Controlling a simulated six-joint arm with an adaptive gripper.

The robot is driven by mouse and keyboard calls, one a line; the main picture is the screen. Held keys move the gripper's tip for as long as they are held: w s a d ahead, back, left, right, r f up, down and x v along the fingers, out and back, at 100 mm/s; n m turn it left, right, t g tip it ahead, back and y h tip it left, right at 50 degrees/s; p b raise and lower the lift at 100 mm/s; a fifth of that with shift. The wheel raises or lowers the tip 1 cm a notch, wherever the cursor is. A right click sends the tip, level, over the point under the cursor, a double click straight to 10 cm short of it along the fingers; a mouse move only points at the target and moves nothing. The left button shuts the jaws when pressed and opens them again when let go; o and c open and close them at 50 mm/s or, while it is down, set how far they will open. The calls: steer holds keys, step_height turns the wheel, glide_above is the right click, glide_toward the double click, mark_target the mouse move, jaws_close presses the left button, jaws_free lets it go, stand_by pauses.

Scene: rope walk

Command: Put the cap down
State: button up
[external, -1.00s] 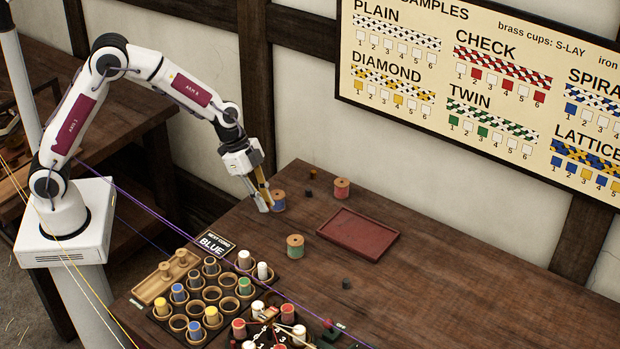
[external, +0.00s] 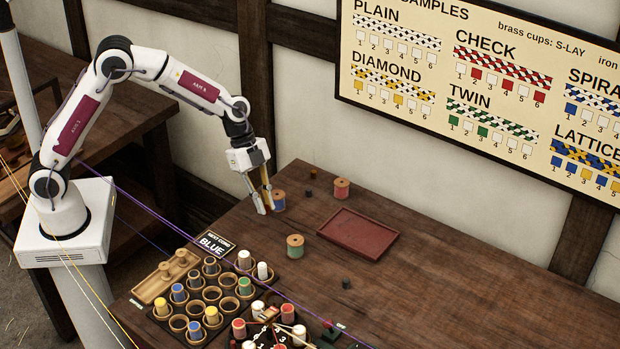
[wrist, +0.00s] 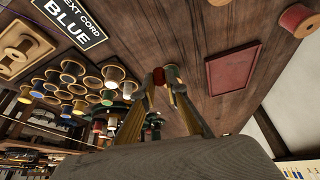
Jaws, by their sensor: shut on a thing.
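In the external view the held piece is too small to make out. I cannot tell whether it touches the bench.
A red tray (external: 335,248) lies to the right, also in the wrist view (wrist: 211,94). A green spool (external: 295,252) and a pink spool (external: 342,188) stand near it. A cup rack (external: 220,322) fills the front left.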

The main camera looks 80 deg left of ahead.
steer(key=shift+f, duration=2.3)
steer(key=shift+f, duration=0.1)
steer(key=shift+f, duration=2.2)
steer(key=shift+f, duration=0.2)
steer(key=o, duration=0.8)
steer(key=shift+r, duration=0.1)
